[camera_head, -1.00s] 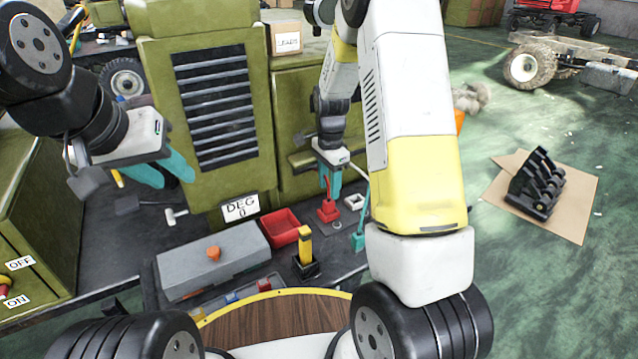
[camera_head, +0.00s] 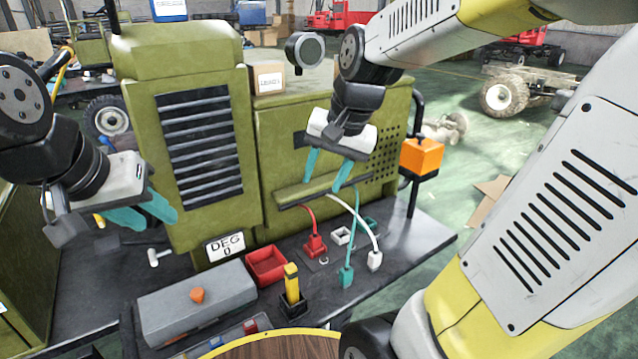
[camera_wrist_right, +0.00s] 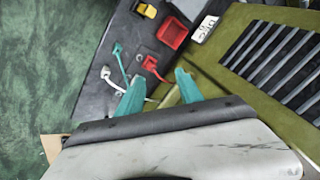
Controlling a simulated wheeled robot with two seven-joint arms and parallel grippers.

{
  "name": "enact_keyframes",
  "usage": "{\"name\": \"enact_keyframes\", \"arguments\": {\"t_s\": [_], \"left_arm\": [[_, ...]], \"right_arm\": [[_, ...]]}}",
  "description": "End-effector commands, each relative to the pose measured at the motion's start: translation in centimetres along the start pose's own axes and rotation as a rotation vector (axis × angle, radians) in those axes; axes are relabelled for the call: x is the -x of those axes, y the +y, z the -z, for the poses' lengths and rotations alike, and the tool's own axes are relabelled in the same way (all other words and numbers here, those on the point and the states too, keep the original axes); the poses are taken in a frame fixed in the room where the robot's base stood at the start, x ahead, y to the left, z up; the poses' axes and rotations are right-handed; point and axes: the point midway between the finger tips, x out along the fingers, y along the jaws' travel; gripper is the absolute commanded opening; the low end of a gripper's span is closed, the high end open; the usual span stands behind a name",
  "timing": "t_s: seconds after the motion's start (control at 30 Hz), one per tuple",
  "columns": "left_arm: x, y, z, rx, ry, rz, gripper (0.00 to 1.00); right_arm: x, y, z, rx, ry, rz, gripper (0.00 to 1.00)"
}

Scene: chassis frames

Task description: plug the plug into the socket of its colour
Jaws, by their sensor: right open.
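The red plug (camera_head: 315,244) stands upright on the dark bench with its red cord rising behind it. I cannot tell whether a socket lies beneath it. The teal plug (camera_head: 346,277) and the white plug (camera_head: 375,260) stand nearer the front, each on a cord. A white socket (camera_head: 341,236) and a teal socket (camera_head: 370,223) lie behind them. My right gripper (camera_head: 323,180) is open and empty, above and behind the red plug. In the right wrist view the red plug (camera_wrist_right: 150,63) lies beyond its parted fingers (camera_wrist_right: 160,80). My left gripper (camera_head: 158,218) is open and empty at the left.
A red tray (camera_head: 266,265), a yellow-handled switch (camera_head: 291,285) and a grey box (camera_head: 197,303) with an orange knob stand left of the plugs. The green cabinet (camera_head: 285,135) rises behind. An orange box (camera_head: 422,156) is at the back right. The bench right of the white plug is clear.

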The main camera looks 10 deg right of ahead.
Motion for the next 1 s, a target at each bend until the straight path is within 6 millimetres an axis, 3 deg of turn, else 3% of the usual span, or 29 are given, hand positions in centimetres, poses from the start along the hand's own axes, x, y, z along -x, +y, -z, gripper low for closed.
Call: {"name": "enact_keyframes", "arguments": {"t_s": [0.1,0.33,1.0], "left_arm": [[0.0,0.0,0.0,0.000,0.000,0.000,0.36],[0.0,0.0,0.0,0.000,0.000,0.000,0.36],[0.0,0.0,0.0,0.000,0.000,0.000,0.36]], "right_arm": [[2.9,0.7,-3.3,0.185,0.078,0.040,0.43],[4.8,1.6,-7.2,0.426,0.172,0.052,0.43],[5.0,1.8,-7.8,0.468,0.188,0.051,0.43]]}}
